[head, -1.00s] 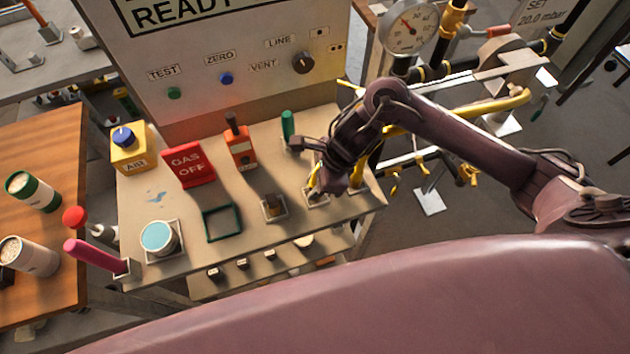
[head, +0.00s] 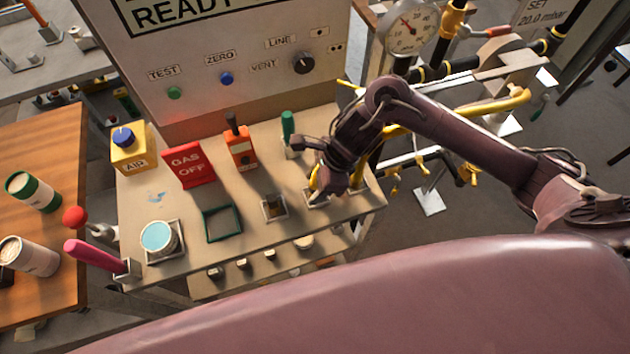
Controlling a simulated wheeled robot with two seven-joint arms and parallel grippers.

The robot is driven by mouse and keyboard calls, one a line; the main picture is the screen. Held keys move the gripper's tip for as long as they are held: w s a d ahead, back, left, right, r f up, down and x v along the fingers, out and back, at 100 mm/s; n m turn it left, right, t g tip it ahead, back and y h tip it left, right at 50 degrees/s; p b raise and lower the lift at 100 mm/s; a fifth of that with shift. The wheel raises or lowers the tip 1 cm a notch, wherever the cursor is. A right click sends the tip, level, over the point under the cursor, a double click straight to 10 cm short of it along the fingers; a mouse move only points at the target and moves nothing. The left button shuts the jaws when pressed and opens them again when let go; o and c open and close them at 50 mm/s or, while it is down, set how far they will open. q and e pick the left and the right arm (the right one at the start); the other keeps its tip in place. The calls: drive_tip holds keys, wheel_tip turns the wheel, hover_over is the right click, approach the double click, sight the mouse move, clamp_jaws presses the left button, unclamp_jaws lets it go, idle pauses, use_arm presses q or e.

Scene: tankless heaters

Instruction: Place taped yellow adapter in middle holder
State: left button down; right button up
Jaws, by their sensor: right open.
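My right gripper (head: 328,186) is low over the right part of the beige bench, pointing down. It is open, though its fingertips are partly hidden by the wrist. A yellow piece (head: 313,178), possibly the taped adapter, shows at the left side of the gripper, above a small square holder (head: 316,200). I cannot tell whether it is between the fingers, and no tape is clear. To the left is another small metal holder (head: 284,212) with a dark and tan inside. More yellow (head: 357,178) shows at the right, behind the gripper. My left gripper is not in view.
A green square frame (head: 238,224) lies left of the small holders. A blue-topped jar (head: 158,237), a red GAS OFF sign (head: 188,165), an orange device (head: 240,148) and a green-handled item (head: 288,124) stand on the bench. Yellow pipework (head: 490,107) runs behind my right arm.

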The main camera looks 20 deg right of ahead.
drive_tip(key=v, duration=0.7)
drive_tip(key=shift+s+d, duration=0.1)
idle(0.4)
